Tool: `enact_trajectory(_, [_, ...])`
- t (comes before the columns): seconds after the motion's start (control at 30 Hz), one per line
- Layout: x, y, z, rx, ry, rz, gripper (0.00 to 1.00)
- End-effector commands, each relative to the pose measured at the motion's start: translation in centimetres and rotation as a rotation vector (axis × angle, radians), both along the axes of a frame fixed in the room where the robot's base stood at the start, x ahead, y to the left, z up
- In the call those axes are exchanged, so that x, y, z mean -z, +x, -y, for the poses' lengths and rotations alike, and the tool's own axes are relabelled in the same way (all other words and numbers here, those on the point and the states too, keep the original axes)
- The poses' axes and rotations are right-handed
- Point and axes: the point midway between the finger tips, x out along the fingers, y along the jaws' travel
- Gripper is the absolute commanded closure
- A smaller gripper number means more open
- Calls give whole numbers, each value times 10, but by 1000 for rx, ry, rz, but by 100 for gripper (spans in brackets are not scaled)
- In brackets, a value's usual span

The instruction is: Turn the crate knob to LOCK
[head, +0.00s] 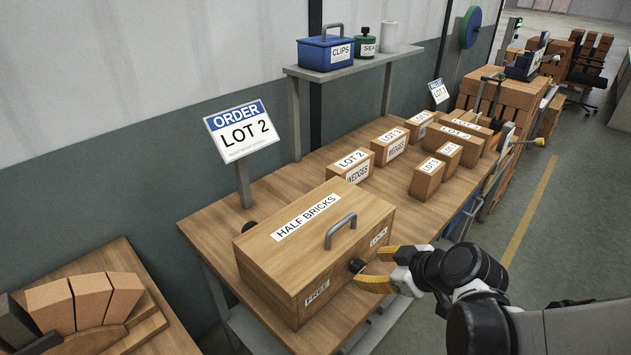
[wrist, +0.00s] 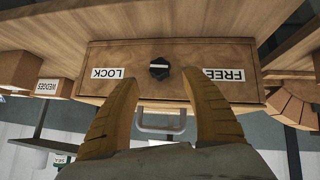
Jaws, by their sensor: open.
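The wooden crate (head: 330,225), labelled HALF BRICKS, sits on the workbench with a grey handle on its lid. Its black knob (head: 357,266) is on the front face between the FREE label (head: 317,293) at left and the LOCK label (head: 378,237) at right. In the wrist view, upside down, the knob (wrist: 159,69) has a white mark lying roughly level; I cannot tell which end is the pointer. My gripper (head: 378,268) is open in front of the knob. In the wrist view its yellow fingers (wrist: 160,88) are spread either side below the knob, apart from it.
Several smaller labelled boxes stand behind the crate, including a LOT 2 wedges box (head: 350,165). An ORDER LOT 2 sign (head: 240,130) stands at the back left. A shelf (head: 350,65) holds a blue CLIPS box. The floor right of the bench is clear.

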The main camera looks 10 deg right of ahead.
Motion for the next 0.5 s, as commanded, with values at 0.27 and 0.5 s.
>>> enact_trajectory(0.27, [38, 33, -15, -3, -1, -1, 45])
enact_trajectory(0.5, [45, 42, -19, 0, -1, -1, 45])
